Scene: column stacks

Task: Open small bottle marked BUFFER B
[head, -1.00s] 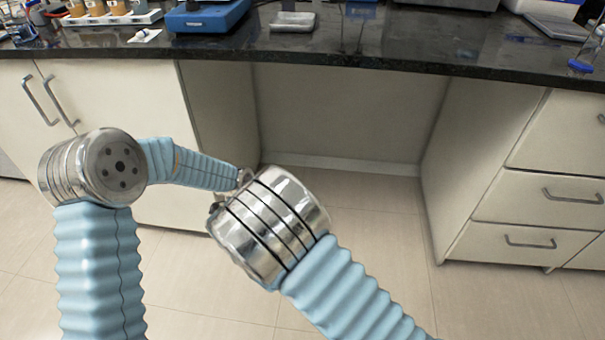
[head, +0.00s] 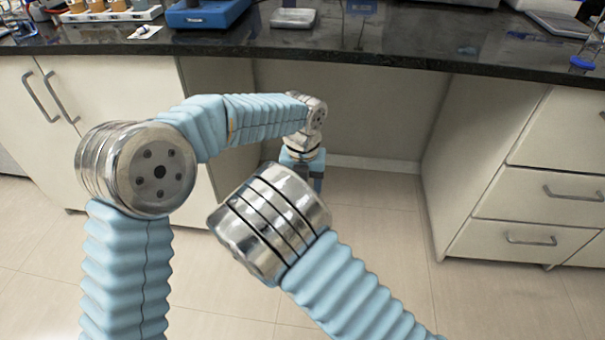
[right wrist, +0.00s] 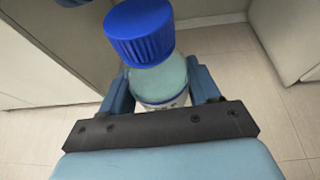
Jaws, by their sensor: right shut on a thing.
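A small bottle (right wrist: 158,78) with a ribbed blue screw cap (right wrist: 139,32) shows in the right wrist view. Its body is clear with pale greenish contents, and the cap is on it. The label is mostly hidden, so I cannot read its marking. My right gripper (right wrist: 161,90) is shut on the bottle's body below the cap. In the head view my right arm hides that gripper and the bottle. My left gripper (head: 303,168) points down beyond my right arm, partly hidden; I cannot tell its jaw state. A dark blue part shows at the right wrist view's top left.
A dark counter (head: 400,52) runs across the back above white cabinets and drawers (head: 540,195). On it are a blue device (head: 205,14), a rack of containers (head: 110,14), a small metal tray (head: 293,18) and blue-topped glassware (head: 585,62) at the right edge. The knee space below is open.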

